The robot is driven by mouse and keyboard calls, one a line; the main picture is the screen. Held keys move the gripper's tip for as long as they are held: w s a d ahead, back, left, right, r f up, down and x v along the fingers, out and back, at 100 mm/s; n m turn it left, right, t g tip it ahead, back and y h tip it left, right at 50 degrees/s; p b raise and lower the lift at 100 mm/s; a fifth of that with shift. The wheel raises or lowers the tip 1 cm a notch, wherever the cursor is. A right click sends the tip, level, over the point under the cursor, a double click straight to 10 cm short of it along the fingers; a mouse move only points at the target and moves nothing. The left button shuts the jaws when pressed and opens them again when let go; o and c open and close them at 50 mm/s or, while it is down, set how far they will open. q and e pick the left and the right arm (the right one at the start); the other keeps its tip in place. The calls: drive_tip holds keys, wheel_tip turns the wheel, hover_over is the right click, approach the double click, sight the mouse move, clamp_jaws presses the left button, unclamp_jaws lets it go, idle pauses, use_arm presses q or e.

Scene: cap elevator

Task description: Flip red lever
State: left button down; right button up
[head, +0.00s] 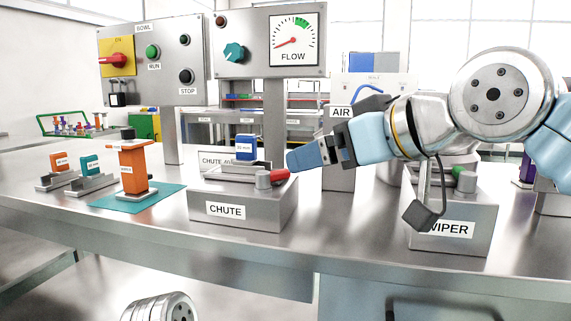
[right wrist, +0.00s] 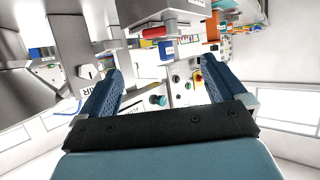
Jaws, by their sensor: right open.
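The grey box labelled CHUTE (head: 228,211) stands on the steel bench. A lever with a red handle (head: 280,176) and a grey round hub (head: 263,180) is on its right part. The red handle points right, roughly level. My right gripper (head: 303,157) comes in from the right, its fingertips just above and right of the red handle; I cannot tell if they touch. In the right wrist view its jaws (right wrist: 160,82) are open with nothing gripped, and the red handle (right wrist: 153,32) shows beyond the fingertips. My left gripper is out of view.
The WIPER box (head: 452,242) with a green-tipped part stands right, below my arm. An orange stand (head: 133,168) on a teal mat (head: 112,202) is left of the CHUTE box. A BOWL panel (head: 193,98) and FLOW gauge panel (head: 258,68) rise behind.

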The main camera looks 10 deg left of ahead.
sight(274, 172)
drive_tip(key=p+x, duration=0.1)
drive_tip(key=x, duration=1.2)
drive_tip(key=shift+w+a, duration=0.15)
drive_tip(key=shift+a, duration=0.15)
drive_tip(key=c, duration=1.1)
drive_tip(key=shift+o, duration=0.2)
